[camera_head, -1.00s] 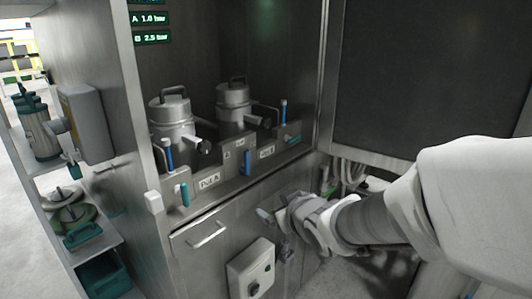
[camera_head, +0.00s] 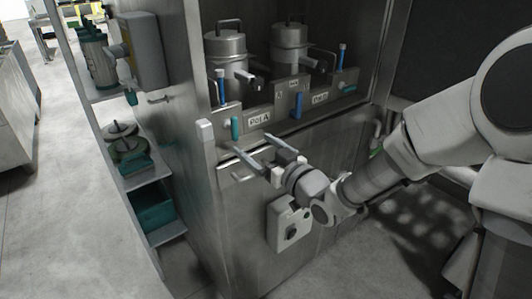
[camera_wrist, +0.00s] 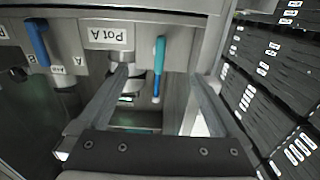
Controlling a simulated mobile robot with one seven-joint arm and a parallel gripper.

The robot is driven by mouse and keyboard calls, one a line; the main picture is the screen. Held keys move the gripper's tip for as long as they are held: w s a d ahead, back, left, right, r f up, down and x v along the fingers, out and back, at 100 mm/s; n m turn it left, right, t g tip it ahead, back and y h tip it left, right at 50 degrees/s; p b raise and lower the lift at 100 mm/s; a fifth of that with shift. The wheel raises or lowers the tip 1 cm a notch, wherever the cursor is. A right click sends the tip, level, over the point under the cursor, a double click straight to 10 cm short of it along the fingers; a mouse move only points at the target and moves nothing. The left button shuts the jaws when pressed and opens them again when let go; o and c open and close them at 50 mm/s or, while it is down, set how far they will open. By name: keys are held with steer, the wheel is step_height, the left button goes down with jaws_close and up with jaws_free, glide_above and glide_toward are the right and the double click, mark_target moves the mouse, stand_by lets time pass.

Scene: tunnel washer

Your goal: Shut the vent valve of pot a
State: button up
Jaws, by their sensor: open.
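Pot A (camera_head: 227,66) is the left of two steel pots in the cabinet, behind a front panel with a "Pot A" label (camera_head: 260,120). A teal handle (camera_head: 235,128) hangs upright left of that label. A blue handle (camera_head: 221,88) stands above it, beside the pot. I cannot read which handle is the vent valve. My gripper (camera_head: 256,143) is open and empty, just in front of the panel below the label. In the wrist view the teal handle (camera_wrist: 159,55) appears between the open fingers (camera_wrist: 157,80), apparently beyond their tips and untouched. The label (camera_wrist: 106,36) is left of it.
A second pot (camera_head: 290,48) stands to the right, with a blue handle (camera_head: 298,104) and another teal handle (camera_head: 347,90). Shelves (camera_head: 155,175) stand left of the cabinet.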

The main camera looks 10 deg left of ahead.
mark_target(236, 132)
steer(key=b+x, duration=0.1)
steer(key=x, duration=0.5)
steer(key=shift+f, duration=0.1)
steer(key=shift+x, duration=0.9)
steer(key=shift+c, duration=0.3)
jaws_close()
steer(key=shift+b, duration=0.5)
